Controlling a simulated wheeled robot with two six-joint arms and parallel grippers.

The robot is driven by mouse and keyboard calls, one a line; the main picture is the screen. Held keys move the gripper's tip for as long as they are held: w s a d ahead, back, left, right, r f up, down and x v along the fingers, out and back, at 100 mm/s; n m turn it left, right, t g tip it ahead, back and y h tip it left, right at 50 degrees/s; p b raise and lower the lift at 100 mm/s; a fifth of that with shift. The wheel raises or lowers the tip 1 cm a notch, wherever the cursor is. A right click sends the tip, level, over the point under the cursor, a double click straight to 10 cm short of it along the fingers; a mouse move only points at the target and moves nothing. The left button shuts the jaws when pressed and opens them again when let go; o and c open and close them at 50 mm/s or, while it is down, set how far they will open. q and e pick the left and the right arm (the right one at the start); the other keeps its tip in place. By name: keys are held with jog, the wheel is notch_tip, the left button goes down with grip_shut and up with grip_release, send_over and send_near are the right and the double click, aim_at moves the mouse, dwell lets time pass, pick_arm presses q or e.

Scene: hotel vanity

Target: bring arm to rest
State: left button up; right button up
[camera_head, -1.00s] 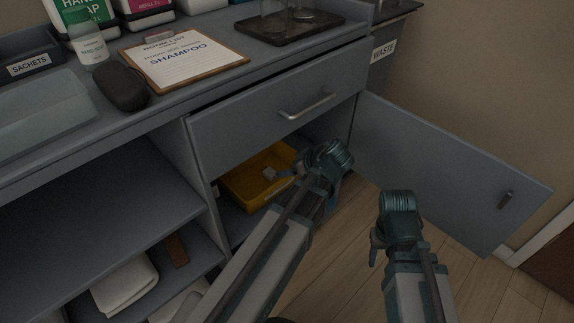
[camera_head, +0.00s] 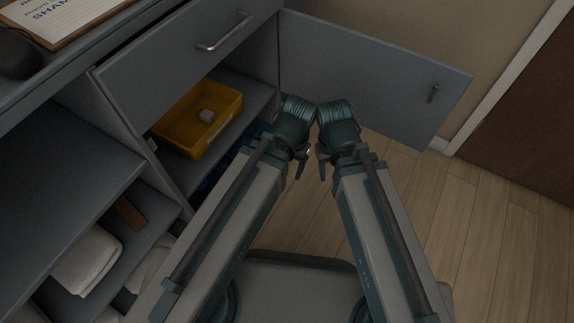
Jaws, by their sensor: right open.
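My left arm comes in from the lower left, and its gripper (camera_head: 301,165) hangs in front of the open cabinet, clear of the shelf. Its fingers are mostly hidden behind the wrist, so I cannot tell whether it is open or shut. My right arm rises from the lower right, and its gripper (camera_head: 323,167) points down beside the left one. It is open, and I see nothing in it. The two wrists are very close together above the floor; I cannot tell whether they touch.
The cabinet door (camera_head: 370,75) stands open behind my wrists. A drawer (camera_head: 165,60) is above the bin. White towels (camera_head: 88,262) lie at lower left. The wooden floor (camera_head: 490,230) at right is clear.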

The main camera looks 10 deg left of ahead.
pick_arm(q)
jog(key=shift+r, duration=0.1)
notch_tip(320, 180, up, 37)
jog(key=p, duration=3.7)
